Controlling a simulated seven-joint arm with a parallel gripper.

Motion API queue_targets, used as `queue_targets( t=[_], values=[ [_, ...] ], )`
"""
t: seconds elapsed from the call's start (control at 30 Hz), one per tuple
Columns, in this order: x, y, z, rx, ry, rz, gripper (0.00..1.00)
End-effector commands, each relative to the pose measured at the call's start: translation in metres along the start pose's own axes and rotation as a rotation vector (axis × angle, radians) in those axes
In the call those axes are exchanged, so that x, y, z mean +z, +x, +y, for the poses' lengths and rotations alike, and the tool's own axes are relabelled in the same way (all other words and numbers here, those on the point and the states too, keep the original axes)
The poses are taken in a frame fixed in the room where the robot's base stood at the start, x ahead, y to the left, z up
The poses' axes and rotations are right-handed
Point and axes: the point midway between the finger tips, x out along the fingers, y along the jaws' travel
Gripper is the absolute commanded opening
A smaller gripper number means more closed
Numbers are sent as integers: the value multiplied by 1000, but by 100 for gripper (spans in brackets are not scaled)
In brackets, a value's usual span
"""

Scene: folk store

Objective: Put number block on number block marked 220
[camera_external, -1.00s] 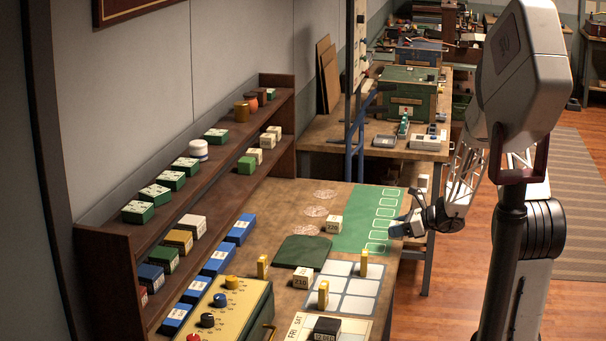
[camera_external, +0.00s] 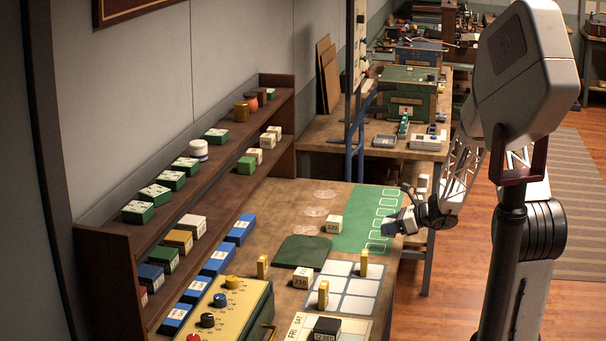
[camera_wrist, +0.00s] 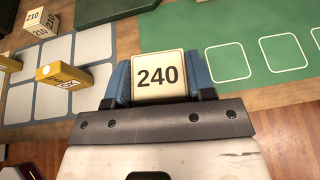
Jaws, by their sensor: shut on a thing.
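My gripper (camera_external: 390,226) is at the right edge of the workbench, above the green mat (camera_external: 352,234). In the wrist view my gripper (camera_wrist: 160,80) is shut on a cream number block marked 240 (camera_wrist: 158,75); in the external view this block is not clearly visible. The number block marked 220 (camera_external: 333,224) stands on the bench at the left edge of the green mat, left of my gripper and apart from it. A number block marked 210 (camera_external: 302,278) stands nearer the camera; it also shows at the top left of the wrist view (camera_wrist: 38,24).
A pale grid board (camera_external: 350,290) with upright yellow pieces (camera_external: 323,294) lies at the front. A dark green pad (camera_external: 302,252) lies left of it. A yellow-topped box with knobs (camera_external: 230,310) and a wooden shelf (camera_external: 115,262) stand along the left.

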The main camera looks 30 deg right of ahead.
Motion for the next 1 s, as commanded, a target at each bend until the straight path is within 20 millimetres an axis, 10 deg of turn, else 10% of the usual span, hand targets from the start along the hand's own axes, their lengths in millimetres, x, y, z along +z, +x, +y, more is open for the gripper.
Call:
queue_targets(
  t=[0.5,1.0],
  values=[
    [65,63,26,58,-26,-2,22],
    [73,71,30,64,-28,-2,22]
  ],
)
